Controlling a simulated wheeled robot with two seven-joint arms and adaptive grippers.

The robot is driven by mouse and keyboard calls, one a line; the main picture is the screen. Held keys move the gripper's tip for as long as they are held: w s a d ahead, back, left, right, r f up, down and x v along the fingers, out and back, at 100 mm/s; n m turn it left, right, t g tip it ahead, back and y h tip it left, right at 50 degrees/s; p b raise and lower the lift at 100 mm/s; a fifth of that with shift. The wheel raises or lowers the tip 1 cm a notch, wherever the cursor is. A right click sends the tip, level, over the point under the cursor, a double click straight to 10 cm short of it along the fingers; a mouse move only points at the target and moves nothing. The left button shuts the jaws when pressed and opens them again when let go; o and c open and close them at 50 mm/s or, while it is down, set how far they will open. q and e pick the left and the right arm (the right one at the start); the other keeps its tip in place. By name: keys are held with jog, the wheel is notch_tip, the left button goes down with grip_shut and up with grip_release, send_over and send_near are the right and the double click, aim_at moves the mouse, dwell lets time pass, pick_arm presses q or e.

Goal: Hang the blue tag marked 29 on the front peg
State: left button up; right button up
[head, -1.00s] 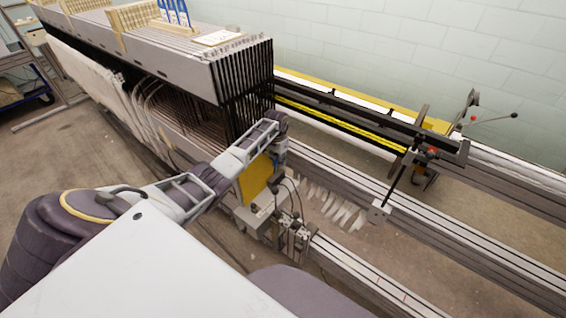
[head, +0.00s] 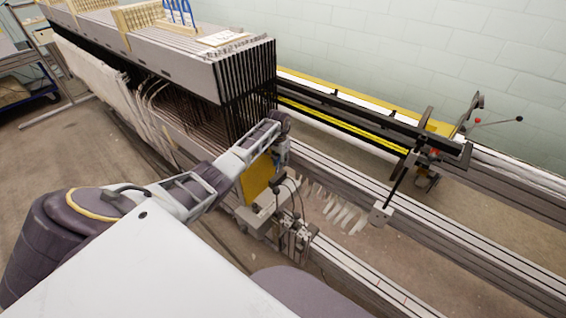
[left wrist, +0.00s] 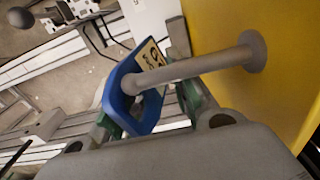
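In the left wrist view a blue tag (left wrist: 111,97) with a pale label and dark marking, too angled to read, sits between the green-padded fingers of my left gripper (left wrist: 150,112). The gripper is shut on it. A grey peg (left wrist: 195,68) sticks out from a yellow plate (left wrist: 295,50), and its free end overlaps the tag's opening. I cannot tell how far the peg passes through. In the head view my left gripper (head: 281,155) is beside the yellow plate (head: 257,178); the tag and peg are hidden there. My right gripper is not in view.
The loom's grey frame stack (head: 190,55) stands just behind and left of the arm. A small mechanism with black knobs (head: 293,230) is close below the gripper. Long rails (head: 450,245) run to the lower right. Blue hooks (head: 180,8) stand on top of the stack.

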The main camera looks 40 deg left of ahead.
pick_arm(q)
jog(key=o, duration=0.5)
jog(key=shift+s+a+f, duration=0.2)
jog(key=shift+s+a, duration=0.15)
jog(key=shift+a, duration=0.25)
jog(key=shift+s+a+f, duration=0.15)
jog(key=shift+s+a, duration=0.2)
jog(key=shift+a, duration=0.25)
jog(key=shift+c, duration=0.2)
jog(key=shift+r, duration=0.15)
notch_tip(320, 180, up, 12)
jog(key=w+d, duration=0.1)
jog(key=shift+w+d+r, duration=0.2)
jog(key=shift+w+d, duration=0.05)
jog(key=shift+d, duration=0.15)
